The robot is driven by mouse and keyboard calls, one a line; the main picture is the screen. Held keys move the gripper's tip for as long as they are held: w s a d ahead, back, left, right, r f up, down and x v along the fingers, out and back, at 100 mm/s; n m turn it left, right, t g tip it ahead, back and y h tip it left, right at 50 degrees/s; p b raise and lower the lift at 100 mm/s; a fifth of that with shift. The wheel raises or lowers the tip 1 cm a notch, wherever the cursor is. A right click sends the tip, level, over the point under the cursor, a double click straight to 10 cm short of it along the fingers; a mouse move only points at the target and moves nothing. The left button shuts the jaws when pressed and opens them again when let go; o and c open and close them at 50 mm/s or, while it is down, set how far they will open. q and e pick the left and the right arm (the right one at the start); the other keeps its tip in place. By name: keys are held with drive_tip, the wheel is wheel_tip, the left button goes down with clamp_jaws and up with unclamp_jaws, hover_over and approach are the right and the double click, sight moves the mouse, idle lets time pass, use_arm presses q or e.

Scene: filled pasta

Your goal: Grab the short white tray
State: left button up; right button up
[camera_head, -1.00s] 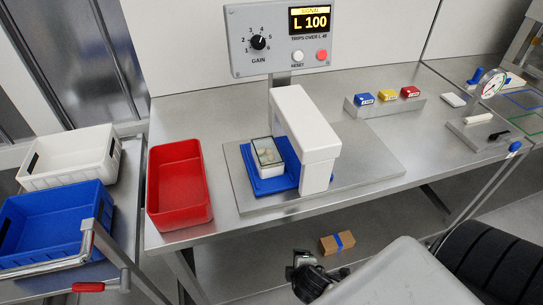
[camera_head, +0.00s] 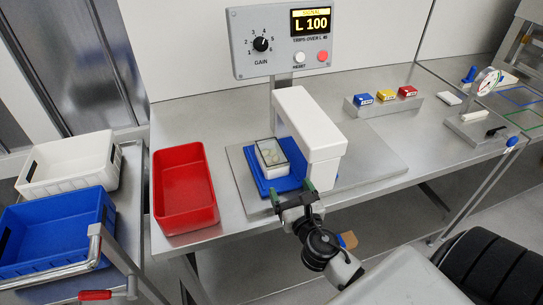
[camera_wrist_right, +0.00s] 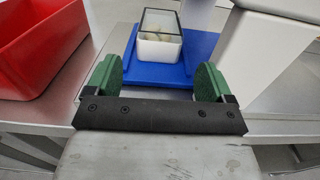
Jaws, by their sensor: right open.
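The short white tray (camera_head: 270,158) is a small box with a dark rim and pale pieces inside. It sits on the blue mat (camera_head: 264,187), partly under the white arch (camera_head: 322,150). In the right wrist view the tray (camera_wrist_right: 158,50) stands upright, ahead of and between the fingers. My right gripper (camera_head: 294,196) is at the front edge of the metal plate, in front of the mat. In the right wrist view its green fingers (camera_wrist_right: 155,80) are spread wide, with nothing between them and apart from the tray. My left gripper is not in view.
A red bin (camera_head: 183,226) stands left of the plate. White (camera_head: 75,187) and blue (camera_head: 60,264) bins stand on the left cart. The arch's post is close on the right of the tray. A signal box (camera_head: 285,72) stands behind. Coloured blocks (camera_head: 385,97) sit back right.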

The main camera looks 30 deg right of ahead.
sight(279, 166)
drive_tip(key=p+x, duration=0.1)
drive_tip(key=x, duration=0.8)
drive_tip(key=shift+d+f, duration=0.1)
drive_tip(key=shift+s, duration=0.1)
drive_tip(key=shift+c, duration=0.5)
drive_tip(key=c, duration=0.6)
drive_tip(key=shift+o, duration=0.2)
